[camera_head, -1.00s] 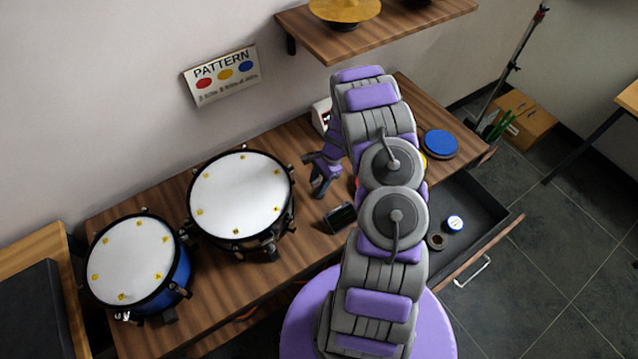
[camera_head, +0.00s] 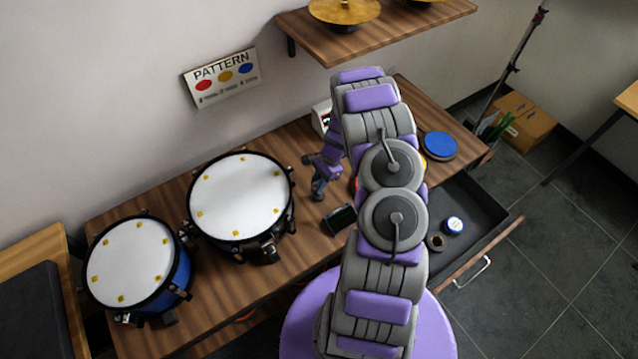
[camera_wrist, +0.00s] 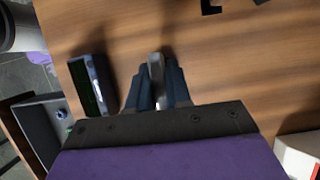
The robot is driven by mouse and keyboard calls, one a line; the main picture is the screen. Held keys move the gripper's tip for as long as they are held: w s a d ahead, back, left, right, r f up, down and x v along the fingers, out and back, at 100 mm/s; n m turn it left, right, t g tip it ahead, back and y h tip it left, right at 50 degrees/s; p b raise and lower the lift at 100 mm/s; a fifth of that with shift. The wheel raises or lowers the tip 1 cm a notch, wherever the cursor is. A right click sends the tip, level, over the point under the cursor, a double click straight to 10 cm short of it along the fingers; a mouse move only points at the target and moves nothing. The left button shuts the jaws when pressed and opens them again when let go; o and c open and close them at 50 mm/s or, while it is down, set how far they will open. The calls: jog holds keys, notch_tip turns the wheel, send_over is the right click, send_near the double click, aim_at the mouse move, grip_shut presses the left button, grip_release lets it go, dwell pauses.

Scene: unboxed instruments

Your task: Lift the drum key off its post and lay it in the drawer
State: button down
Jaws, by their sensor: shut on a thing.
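My gripper (camera_head: 319,190) is over the table between the white-headed drum and my arm. In the wrist view my gripper (camera_wrist: 157,92) is shut on a small silvery piece, the drum key (camera_wrist: 156,68), which shows between the fingertips. The rest of the key and its post are hidden by the fingers or too small to tell. The open drawer (camera_head: 482,208) juts out from the table front at the right, apart from the gripper. A corner of it shows at the left of the wrist view (camera_wrist: 38,128).
A small dark device (camera_head: 340,219) stands close to my gripper, also in the wrist view (camera_wrist: 92,86). Two drums (camera_head: 240,195) (camera_head: 130,262) stand to the left. A blue pad (camera_head: 438,146) lies at the right. The drawer holds a white-and-blue tub (camera_head: 453,224) and a dark roll (camera_head: 436,242).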

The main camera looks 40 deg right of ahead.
jog(key=shift+r, duration=0.4)
jog(key=r, duration=0.2)
jog(key=shift+s+d+r+p, duration=0.3)
jog(key=shift+s+r+p, duration=0.05)
jog(key=shift+p, duration=0.05)
jog(key=s+d+r+p, duration=0.1)
jog(key=s+d, duration=0.8)
jog(key=s, duration=0.2)
jog(key=shift+s+d+p, duration=0.25)
jog(key=shift+d+p, duration=0.05)
jog(key=shift+r, duration=0.1)
notch_tip(320, 180, up, 4)
jog(key=shift+f+p, duration=0.25)
jog(key=shift+p, duration=0.55)
jog(key=shift+d+f, duration=0.1)
